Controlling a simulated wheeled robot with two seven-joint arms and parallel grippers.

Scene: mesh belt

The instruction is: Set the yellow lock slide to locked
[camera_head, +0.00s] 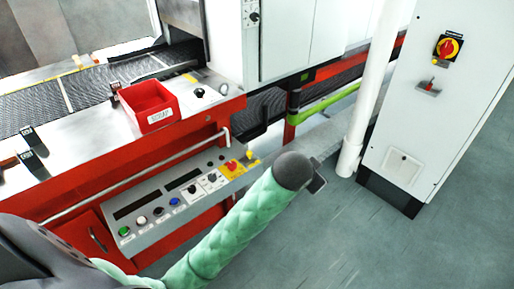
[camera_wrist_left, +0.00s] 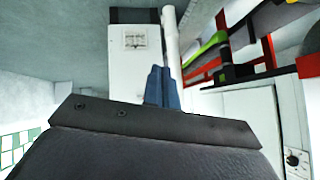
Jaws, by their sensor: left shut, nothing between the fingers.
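A small yellow piece (camera_head: 435,61), perhaps the lock slide, sits at the lower left of a red-and-yellow rotary switch (camera_head: 447,47) on the white cabinet (camera_head: 405,115). It is too small to tell its position. My left arm, in a green padded sleeve, reaches in from the lower left. My left gripper (camera_head: 317,178) is well below and left of the switch, touching nothing. In the left wrist view its blue-grey fingers (camera_wrist_left: 162,88) are shut and empty, toward the cabinet's lower part (camera_wrist_left: 137,50). My right gripper is not in view.
A white pole (camera_head: 370,90) stands left of the cabinet. A red-framed mesh belt machine (camera_head: 95,90) fills the left, with a red bin (camera_head: 150,104) and a button panel (camera_head: 165,205). The grey floor (camera_head: 400,245) before the cabinet is clear.

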